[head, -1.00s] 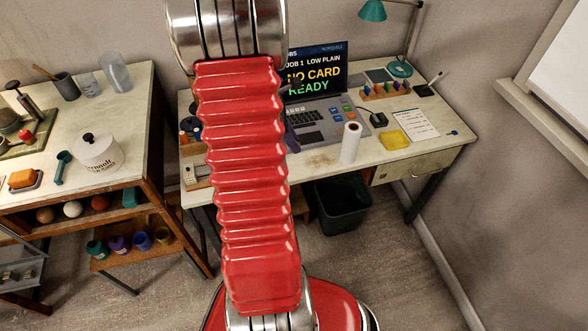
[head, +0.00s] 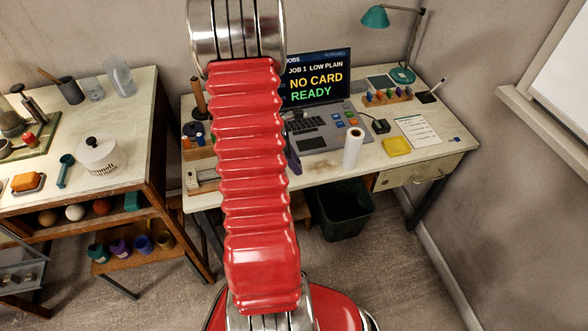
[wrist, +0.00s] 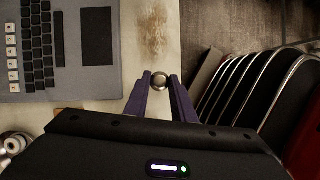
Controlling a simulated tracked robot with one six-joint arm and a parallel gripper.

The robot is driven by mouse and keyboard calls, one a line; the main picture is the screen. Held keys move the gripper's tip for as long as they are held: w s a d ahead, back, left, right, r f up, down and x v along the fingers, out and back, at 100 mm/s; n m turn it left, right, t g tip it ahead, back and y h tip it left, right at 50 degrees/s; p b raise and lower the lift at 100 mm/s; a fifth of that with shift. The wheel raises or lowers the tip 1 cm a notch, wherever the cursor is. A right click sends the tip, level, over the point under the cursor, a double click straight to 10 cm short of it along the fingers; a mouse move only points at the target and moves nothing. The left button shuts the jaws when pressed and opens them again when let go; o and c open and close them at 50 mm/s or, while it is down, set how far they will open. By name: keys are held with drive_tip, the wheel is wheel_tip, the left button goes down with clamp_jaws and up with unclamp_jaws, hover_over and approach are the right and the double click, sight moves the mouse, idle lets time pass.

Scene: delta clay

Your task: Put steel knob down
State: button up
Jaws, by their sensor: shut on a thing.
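The steel knob (wrist: 159,80) is a small shiny ball between the fingertips of my gripper (wrist: 160,84) in the wrist view. The purple fingers are shut on it. Behind it in that view lies the pale desk top, near its edge, with a brown stain (wrist: 153,28) beyond. I cannot tell whether the knob touches the desk. In the head view my red arm hides most of my gripper, and only a bit of purple (head: 293,160) shows beside it. The knob is not visible there.
Bare desk top lies around the stain. A dark bin (head: 345,210) stands below. A side table (head: 135,140) is at left.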

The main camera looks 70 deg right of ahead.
drive_tip(key=shift+f, duration=0.9)
drive_tip(key=o, duration=1)
drive_tip(key=shift+f, duration=0.1)
drive_tip(key=v, duration=1.2)
drive_tip(key=shift+w, duration=0.1)
